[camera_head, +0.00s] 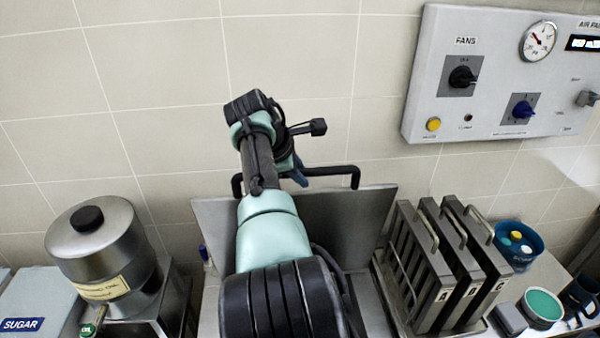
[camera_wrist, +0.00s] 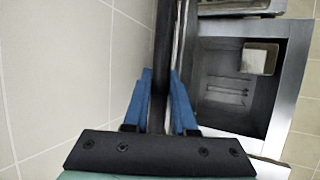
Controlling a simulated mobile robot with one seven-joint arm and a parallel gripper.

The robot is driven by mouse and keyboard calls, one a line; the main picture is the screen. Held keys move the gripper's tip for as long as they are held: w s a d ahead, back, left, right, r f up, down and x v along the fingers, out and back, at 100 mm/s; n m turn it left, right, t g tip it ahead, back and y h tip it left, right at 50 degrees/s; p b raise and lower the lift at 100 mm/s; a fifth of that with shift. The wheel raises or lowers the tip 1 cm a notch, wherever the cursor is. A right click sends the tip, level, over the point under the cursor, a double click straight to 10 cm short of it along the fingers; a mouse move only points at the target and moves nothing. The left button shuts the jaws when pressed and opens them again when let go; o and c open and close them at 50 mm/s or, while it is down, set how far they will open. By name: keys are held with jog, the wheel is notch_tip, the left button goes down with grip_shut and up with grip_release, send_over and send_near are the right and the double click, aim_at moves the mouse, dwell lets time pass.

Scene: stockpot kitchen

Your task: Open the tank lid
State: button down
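The tank lid (camera_head: 345,222) is a steel plate standing raised, close to the tiled wall. Its black bar handle (camera_head: 352,170) runs along the top. My gripper (camera_head: 300,178) is at the middle of the handle, and my arm hides part of the lid. In the wrist view the blue fingers of my gripper (camera_wrist: 160,78) lie on both sides of the black handle (camera_wrist: 163,45) and appear closed on it. The tank (camera_wrist: 288,75) shows open to the right, with a pale block (camera_wrist: 260,58) and slots inside.
A steel oil container (camera_head: 98,245) and a sugar box (camera_head: 40,300) stand at left. Upright racks marked with letters (camera_head: 440,265), a blue tub (camera_head: 518,245) and a teal-topped cup (camera_head: 542,308) stand at right. A control panel (camera_head: 500,75) hangs on the wall above them.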

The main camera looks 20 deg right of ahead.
jog(key=c, duration=0.8)
grip_release()
jog(key=shift+s+f, duration=0.15)
jog(key=shift+f, duration=0.1)
jog(key=shift+o, duration=0.4)
jog(key=shift+r, duration=0.25)
jog(key=b+v, duration=0.5)
jog(key=v, duration=0.7)
jog(key=shift+a+r, duration=0.2)
jog(key=shift+r, duration=0.15)
